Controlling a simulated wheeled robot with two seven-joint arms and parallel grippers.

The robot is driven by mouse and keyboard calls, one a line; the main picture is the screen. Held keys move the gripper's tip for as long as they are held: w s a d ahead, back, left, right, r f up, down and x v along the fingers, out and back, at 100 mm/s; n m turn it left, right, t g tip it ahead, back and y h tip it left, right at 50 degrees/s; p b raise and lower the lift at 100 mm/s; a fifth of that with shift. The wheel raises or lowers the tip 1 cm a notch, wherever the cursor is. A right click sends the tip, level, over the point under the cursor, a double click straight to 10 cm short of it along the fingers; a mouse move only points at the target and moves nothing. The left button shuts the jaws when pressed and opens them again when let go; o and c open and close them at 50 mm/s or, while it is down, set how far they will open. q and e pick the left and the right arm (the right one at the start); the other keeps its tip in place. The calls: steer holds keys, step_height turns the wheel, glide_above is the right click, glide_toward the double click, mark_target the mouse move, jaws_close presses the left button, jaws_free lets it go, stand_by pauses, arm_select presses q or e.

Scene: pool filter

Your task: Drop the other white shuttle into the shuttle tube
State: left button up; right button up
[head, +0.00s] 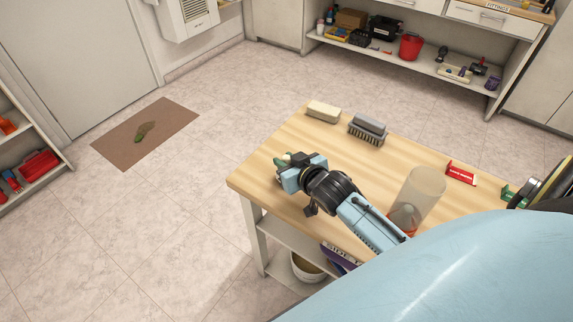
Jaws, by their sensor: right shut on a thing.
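The shuttle tube (427,184) is a clear, upright cylinder on the wooden table, right of centre. A greyish shape and some orange-red show low inside it or through its wall; I cannot tell what they are. My right gripper (284,164) is over the table's left part, well left of the tube. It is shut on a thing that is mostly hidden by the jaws. Small green parts show at the fingertips, and I cannot make out a white shuttle there. No loose white shuttle is clear elsewhere. My left gripper is not in view.
On the table (270,150) stand a pale block (323,112), a grey brush (368,128) and a red-and-white item (462,173). A round black-and-yellow thing (548,186) is at the right edge. A bucket (307,268) is below. Bare tabletop lies between brush and tube.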

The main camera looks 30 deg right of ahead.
mark_target(286, 157)
step_height(286, 157, up, 8)
steer(key=shift+r+p, duration=0.1)
steer(key=shift+p, duration=0.9)
steer(key=shift+r, duration=0.3)
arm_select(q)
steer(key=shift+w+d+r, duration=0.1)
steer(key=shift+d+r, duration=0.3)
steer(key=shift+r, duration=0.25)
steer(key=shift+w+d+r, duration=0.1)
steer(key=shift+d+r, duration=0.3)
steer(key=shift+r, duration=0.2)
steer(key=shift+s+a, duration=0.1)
